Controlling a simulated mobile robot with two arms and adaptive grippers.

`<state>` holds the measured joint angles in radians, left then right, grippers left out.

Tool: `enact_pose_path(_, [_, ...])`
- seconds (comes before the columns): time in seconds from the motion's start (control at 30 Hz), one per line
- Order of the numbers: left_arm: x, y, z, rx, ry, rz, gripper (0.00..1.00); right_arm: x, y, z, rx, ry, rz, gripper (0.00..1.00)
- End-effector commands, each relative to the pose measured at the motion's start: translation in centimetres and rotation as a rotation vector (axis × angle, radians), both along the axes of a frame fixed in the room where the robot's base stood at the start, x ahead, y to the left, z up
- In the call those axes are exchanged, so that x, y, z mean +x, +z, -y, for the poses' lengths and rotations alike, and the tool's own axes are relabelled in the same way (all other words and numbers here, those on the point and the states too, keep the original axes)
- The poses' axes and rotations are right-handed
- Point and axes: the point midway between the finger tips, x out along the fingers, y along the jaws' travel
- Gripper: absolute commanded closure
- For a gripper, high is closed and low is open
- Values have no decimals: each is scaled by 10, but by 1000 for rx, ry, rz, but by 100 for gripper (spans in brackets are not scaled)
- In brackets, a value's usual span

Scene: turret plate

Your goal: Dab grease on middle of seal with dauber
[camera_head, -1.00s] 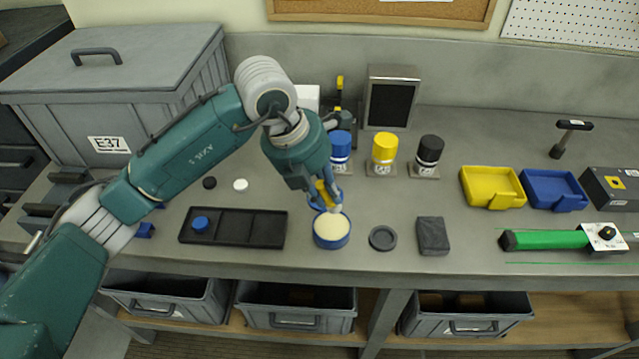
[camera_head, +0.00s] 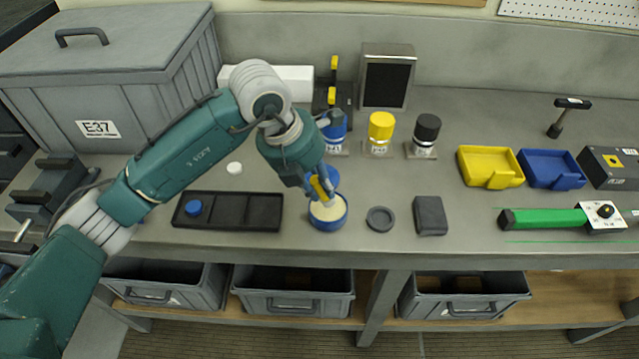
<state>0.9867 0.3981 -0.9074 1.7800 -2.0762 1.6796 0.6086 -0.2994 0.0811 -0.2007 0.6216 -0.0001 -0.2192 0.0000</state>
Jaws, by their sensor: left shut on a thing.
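My left gripper (camera_head: 319,190) is shut on a yellow-handled dauber (camera_head: 321,188), held tilted. The dauber's lower end is over or in the cream-coloured grease of a round blue tub (camera_head: 328,222); I cannot tell how deep it reaches. A blue round piece, perhaps the tub's lid, shows partly behind the fingers. A dark ring-shaped piece (camera_head: 380,219), possibly the seal, lies flat on the bench just right of the tub, apart from the gripper. My right gripper is not in view.
A black tray (camera_head: 240,211) with a blue cap is left of the tub. A dark grey block (camera_head: 430,216) lies right of the ring. Blue, yellow and black-capped bottles stand behind. Yellow (camera_head: 490,167) and blue bins and a green-handled tool (camera_head: 545,218) are at right.

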Motion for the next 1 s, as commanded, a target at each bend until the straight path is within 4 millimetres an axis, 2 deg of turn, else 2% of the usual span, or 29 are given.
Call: enact_pose_path(1.0, [0, -10, 0, 0, 0, 0, 100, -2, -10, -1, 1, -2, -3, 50])
